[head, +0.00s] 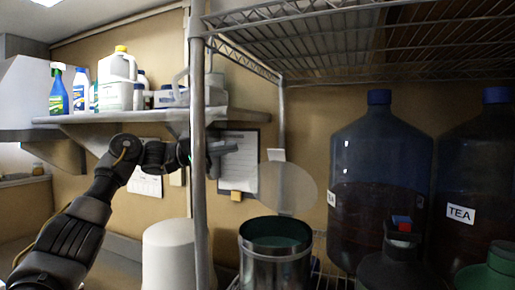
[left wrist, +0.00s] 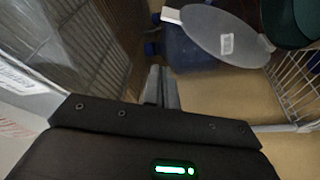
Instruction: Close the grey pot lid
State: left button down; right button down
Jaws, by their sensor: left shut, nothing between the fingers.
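The metal pot (head: 275,262) stands on the rack shelf, its round top open and a dark green inside showing. Its grey lid (head: 288,188) is raised nearly upright behind the pot's far rim, with a pale tab on top. My right gripper is not in view.
A metal rack post (head: 199,215) stands just left of the pot, close to my left arm. Large dark blue tea bottles (head: 380,150) stand to the right. A white bucket (head: 168,255) is at lower left. A wall shelf (head: 130,116) holds several cleaning bottles.

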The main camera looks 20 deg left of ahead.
pick_arm(q)
jog(key=r+p, duration=0.2)
jog(key=p, duration=0.3)
send_over(266, 170)
jog(key=w, duration=0.3)
jog(key=shift+s, duration=0.2)
jog(key=shift+s+a+f, duration=0.1)
jog(key=shift+s+f, duration=0.7)
jog(key=shift+s+a+f, duration=0.2)
jog(key=shift+s, duration=0.2)
jog(key=shift+s+a+f, duration=0.2)
jog(key=shift+s, duration=0.25)
jog(key=shift+d+f, duration=0.1)
jog(key=shift+d, duration=0.15)
